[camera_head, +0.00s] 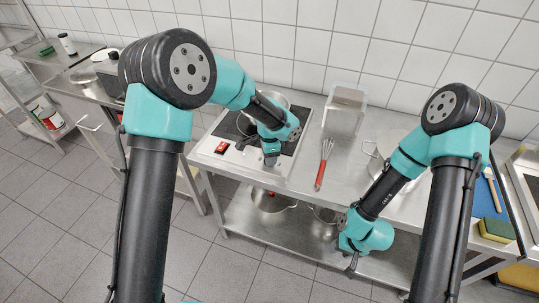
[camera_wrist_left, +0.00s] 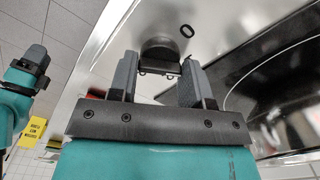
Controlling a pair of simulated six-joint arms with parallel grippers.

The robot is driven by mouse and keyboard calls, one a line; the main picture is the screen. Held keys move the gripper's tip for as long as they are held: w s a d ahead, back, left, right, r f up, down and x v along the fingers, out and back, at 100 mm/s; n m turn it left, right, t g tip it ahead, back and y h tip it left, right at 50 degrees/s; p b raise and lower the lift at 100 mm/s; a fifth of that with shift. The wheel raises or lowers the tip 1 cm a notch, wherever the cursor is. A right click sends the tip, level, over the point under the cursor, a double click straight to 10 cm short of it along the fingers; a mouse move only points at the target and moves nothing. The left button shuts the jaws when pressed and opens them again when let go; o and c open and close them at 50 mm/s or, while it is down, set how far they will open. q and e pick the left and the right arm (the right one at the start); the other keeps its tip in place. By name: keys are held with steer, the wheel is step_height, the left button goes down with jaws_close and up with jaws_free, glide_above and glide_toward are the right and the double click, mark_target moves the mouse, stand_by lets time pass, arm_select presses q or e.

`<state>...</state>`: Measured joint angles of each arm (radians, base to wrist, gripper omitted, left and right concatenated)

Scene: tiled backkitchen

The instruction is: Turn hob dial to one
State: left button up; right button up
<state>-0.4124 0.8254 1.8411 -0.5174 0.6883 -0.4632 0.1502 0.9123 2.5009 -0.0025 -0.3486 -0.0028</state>
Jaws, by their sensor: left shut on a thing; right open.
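The hob (camera_head: 205,149) is a steel unit with a black glass top, on the steel table. Its dark round dial (camera_wrist_left: 160,46) sits on the steel panel in the left wrist view. My left gripper (camera_head: 270,160) reaches down to the front of the hob and is shut on the dial, with one finger on each side of it. A black oval mark (camera_wrist_left: 187,31) is on the panel beside the dial. The dial is hidden by the gripper in the head view. My right gripper (camera_head: 351,264) is open and hangs low in front of the table, away from the hob.
A pot (camera_head: 272,97) stands on the hob behind my left arm. A red switch (camera_head: 222,148) is on the hob's front left. A whisk with a red handle (camera_head: 321,173) and a clear container (camera_head: 345,107) are to the right. Pots (camera_head: 267,201) stand on the lower shelf.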

arm_select(q)
steer(key=shift+m, duration=0.3)
steer(key=o, duration=0.9)
step_height(320, 180, up, 18)
steer(key=shift+f, duration=0.25)
stand_by(0.5)
